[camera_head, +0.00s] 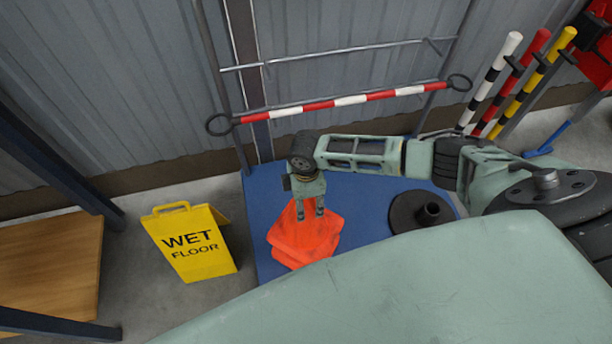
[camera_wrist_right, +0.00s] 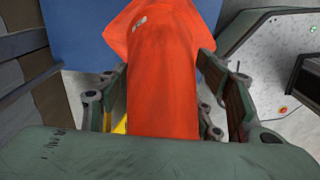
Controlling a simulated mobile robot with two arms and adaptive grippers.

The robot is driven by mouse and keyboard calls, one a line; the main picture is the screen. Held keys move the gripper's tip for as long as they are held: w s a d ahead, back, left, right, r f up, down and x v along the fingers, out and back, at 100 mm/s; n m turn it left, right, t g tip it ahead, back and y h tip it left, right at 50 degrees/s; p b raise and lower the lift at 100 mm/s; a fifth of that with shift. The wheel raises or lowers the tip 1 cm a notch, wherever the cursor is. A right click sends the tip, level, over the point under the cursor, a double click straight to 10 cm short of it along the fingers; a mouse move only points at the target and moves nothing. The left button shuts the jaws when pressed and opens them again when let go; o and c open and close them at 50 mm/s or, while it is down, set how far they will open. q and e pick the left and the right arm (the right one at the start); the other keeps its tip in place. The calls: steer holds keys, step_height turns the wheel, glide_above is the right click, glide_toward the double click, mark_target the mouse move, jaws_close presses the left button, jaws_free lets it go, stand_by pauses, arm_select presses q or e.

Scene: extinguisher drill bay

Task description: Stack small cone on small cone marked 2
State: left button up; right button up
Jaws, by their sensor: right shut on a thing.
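My right gripper (camera_head: 310,211) is above the blue mat, pointing down, and is shut on the upper part of an orange small cone (camera_head: 318,232). In the right wrist view the held cone (camera_wrist_right: 163,75) fills the space between the fingers, and a small white mark shows near its far end. Below it in the head view, the base of a second orange cone (camera_head: 287,261) shows, slightly offset. The two look stacked or nearly so; I cannot tell whether the upper one is fully seated. No number is readable. My left gripper is out of view.
A black round base (camera_head: 402,213) with a short socket lies on the blue mat (camera_head: 262,205), right of the cones. A yellow wet floor sign (camera_head: 190,243) stands at left. A rack with a red-white bar (camera_head: 350,100) and striped poles stands behind.

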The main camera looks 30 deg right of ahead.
step_height(320, 180, down, 14)
steer(key=b, duration=0.9)
steer(key=shift+r, duration=0.15)
steer(key=o, duration=1.8)
steer(key=shift+r, duration=0.15)
